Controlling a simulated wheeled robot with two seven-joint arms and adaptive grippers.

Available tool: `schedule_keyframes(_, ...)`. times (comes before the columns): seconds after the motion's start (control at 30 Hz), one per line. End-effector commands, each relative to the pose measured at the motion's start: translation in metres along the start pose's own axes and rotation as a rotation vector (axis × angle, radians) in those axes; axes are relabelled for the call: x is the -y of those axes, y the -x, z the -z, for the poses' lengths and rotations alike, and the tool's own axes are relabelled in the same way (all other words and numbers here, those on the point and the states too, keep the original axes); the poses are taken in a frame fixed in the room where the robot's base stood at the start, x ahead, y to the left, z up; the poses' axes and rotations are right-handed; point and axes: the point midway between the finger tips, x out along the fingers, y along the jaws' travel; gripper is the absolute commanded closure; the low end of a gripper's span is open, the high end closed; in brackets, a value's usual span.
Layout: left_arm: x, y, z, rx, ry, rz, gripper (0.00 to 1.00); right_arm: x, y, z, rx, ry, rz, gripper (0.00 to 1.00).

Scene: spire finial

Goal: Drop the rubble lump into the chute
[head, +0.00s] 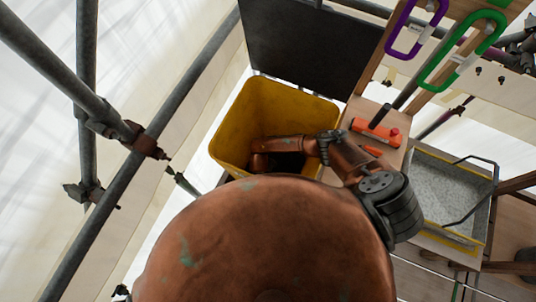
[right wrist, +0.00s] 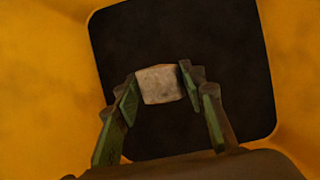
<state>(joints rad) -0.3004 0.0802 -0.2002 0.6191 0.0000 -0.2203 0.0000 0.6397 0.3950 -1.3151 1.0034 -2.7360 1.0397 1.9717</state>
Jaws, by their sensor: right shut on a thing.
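The rubble lump (right wrist: 160,85) is a pale grey-beige block between the green-padded fingers of my right gripper (right wrist: 158,87), which is shut on it. Behind the lump in the right wrist view is the dark square opening at the bottom of the yellow chute (right wrist: 35,60). In the head view the yellow chute (head: 238,120) stands at the centre. My copper right arm reaches into its mouth, and the gripper and lump are hidden there. My left gripper is in neither view.
A dark panel (head: 305,45) stands behind the chute. Right of it are an orange tool (head: 376,132) on a wooden board, a grey tray (head: 445,190), and hanging purple (head: 414,30) and green (head: 460,52) carabiners. Scaffold tubes (head: 150,150) run along the left.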

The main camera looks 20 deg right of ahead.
Motion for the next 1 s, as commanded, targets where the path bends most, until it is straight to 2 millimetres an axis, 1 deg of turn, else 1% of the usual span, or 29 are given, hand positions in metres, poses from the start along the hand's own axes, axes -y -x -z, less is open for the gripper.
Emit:
schedule_keyframes(0.4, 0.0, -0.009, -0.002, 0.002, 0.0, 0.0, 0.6, 0.0, -0.011, 0.005, -0.001, -0.001, 0.0, 0.97)
schedule_keyframes(0.53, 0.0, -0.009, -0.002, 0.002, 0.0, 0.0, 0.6, 0.0, -0.011, 0.004, 0.0, -0.001, 0.0, 0.97)
schedule_keyframes(0.57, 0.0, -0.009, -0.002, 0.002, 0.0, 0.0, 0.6, 0.0, -0.011, 0.004, 0.0, -0.001, 0.0, 0.6)
schedule_keyframes(0.8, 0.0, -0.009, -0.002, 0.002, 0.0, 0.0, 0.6, 0.0, -0.011, 0.004, 0.0, 0.0, 0.0, 0.44)
schedule_keyframes(1.0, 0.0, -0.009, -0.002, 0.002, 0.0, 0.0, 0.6, 0.0, -0.011, 0.004, 0.0, 0.0, 0.0, 0.44)
